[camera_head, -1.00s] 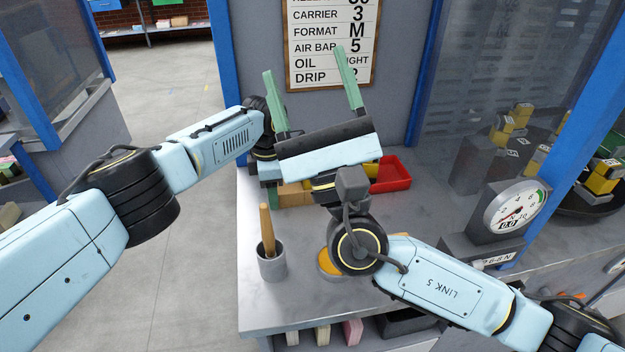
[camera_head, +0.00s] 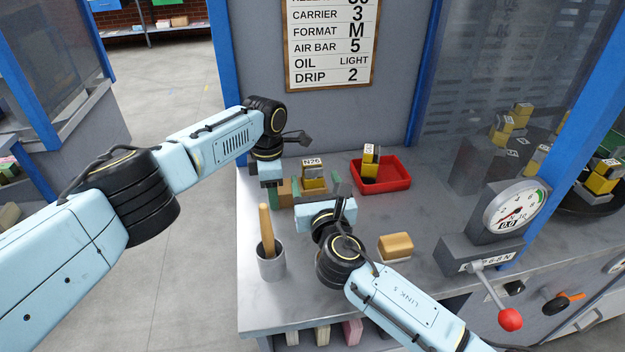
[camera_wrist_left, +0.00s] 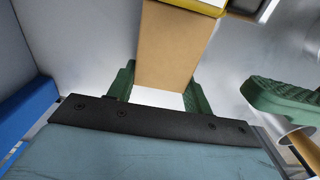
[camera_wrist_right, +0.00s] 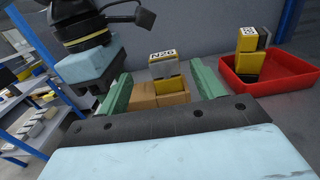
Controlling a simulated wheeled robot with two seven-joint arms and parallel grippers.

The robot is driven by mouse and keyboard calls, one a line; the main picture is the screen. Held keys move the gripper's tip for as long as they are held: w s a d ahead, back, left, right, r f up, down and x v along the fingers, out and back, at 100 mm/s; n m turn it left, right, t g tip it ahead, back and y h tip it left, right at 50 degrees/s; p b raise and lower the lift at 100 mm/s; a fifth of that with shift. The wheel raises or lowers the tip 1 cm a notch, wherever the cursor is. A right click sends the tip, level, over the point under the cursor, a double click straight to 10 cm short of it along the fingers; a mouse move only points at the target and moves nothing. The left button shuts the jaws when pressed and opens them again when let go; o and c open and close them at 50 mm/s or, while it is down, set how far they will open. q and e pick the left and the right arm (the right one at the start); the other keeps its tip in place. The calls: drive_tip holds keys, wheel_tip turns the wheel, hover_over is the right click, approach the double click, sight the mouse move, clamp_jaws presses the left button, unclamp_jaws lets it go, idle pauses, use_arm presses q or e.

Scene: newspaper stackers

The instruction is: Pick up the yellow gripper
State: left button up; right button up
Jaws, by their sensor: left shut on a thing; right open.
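A yellow gripper with a grey part and an N26 label (camera_head: 313,176) sits on tan blocks (camera_head: 286,192) at the back of the bench. It also shows in the right wrist view (camera_wrist_right: 167,68). My left gripper (camera_head: 280,186) is at the left side of these blocks, its green fingers shut on a tan block (camera_wrist_left: 178,40); a yellow edge shows beyond it. My right gripper (camera_wrist_right: 162,80) is open and empty, in front of the blocks, its fingers pointing at them with the N26 piece beyond and between. A second yellow gripper (camera_head: 370,158) stands in the red tray (camera_head: 395,183).
A grey cup (camera_head: 271,264) with a wooden handle stands front left. A tan block-like item (camera_head: 396,246) lies right of my right gripper. A dial gauge (camera_head: 516,210) and a red-knobbed lever (camera_head: 510,318) are at right. The bench middle is partly clear.

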sight(314, 171)
drive_tip(key=shift+d+x, duration=0.1)
drive_tip(key=shift+x, duration=1.55)
drive_tip(key=shift+d+x, duration=0.15)
drive_tip(key=shift+x, duration=1.5)
drive_tip(key=shift+f, duration=0.15)
drive_tip(key=c, duration=1.2)
drive_tip(key=shift+o, duration=0.2)
